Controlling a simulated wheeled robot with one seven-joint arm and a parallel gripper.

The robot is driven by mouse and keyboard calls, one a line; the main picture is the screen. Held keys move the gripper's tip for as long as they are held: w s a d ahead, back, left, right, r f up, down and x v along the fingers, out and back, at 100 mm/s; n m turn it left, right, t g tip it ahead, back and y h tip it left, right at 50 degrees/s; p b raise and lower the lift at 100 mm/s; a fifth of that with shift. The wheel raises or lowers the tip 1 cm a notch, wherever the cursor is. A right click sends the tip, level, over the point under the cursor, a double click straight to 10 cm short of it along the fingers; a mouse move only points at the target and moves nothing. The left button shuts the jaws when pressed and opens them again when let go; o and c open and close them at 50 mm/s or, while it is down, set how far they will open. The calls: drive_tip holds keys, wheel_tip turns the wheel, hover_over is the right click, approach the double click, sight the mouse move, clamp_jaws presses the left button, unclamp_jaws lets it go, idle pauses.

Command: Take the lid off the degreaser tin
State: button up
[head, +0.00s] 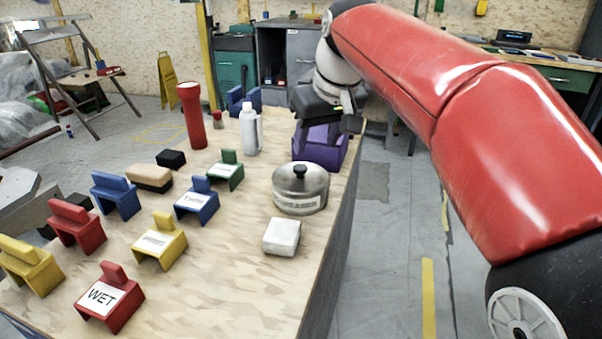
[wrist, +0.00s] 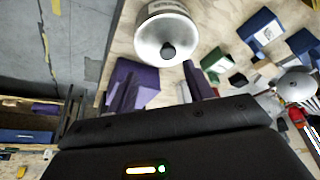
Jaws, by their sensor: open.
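The degreaser tin (head: 297,203) is a round metal tin with a label on its side, standing near the right edge of the wooden table. Its lid (head: 300,177) with a black knob is on it. In the wrist view the tin (wrist: 166,14) is at the top, with the shiny lid (wrist: 150,48) and black knob (wrist: 168,52) facing me. My gripper (head: 334,128) is behind the tin, above a purple block (head: 322,160). Its two fingers are apart in the wrist view (wrist: 160,92), with nothing seen gripped. The lid is beyond the fingertips.
A white block (head: 281,237) sits in front of the tin. A white bottle (head: 249,130) and a red torch (head: 192,116) stand at the back left. Several coloured holders, one a red holder marked WET (head: 108,297), fill the left. The table's front right is bare.

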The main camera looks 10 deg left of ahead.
sight(300, 166)
drive_tip(key=shift+w+a+f, duration=0.15)
drive_tip(key=shift+a, duration=0.35)
drive_tip(key=shift+w+a+f, duration=0.15)
drive_tip(key=shift+a, duration=0.3)
drive_tip(key=x, duration=0.6)
drive_tip(key=shift+f+b, duration=0.4)
drive_tip(key=shift+f, duration=0.05)
drive_tip(key=c, duration=1.1)
